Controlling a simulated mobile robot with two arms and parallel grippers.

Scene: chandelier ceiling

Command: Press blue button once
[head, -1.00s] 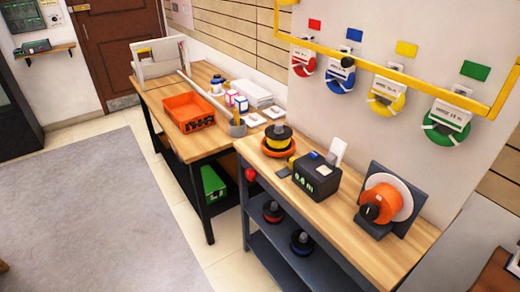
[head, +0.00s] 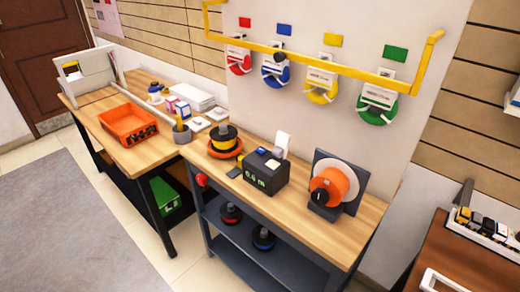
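A black box (head: 258,178) with a lit display that seems to read 0.6 m stands on the wooden bench top (head: 325,222). A small blue patch, which looks like the blue button (head: 262,151), shows on top of the box at its back left. A pale button (head: 272,163) sits on top nearer the front. A white slip (head: 282,143) stands up behind the box. Neither of my grippers is in view.
A yellow rail (head: 310,60) with coloured rolls runs along the wall. A brown table (head: 450,255) is at right. Grey floor mat (head: 70,225) is clear.

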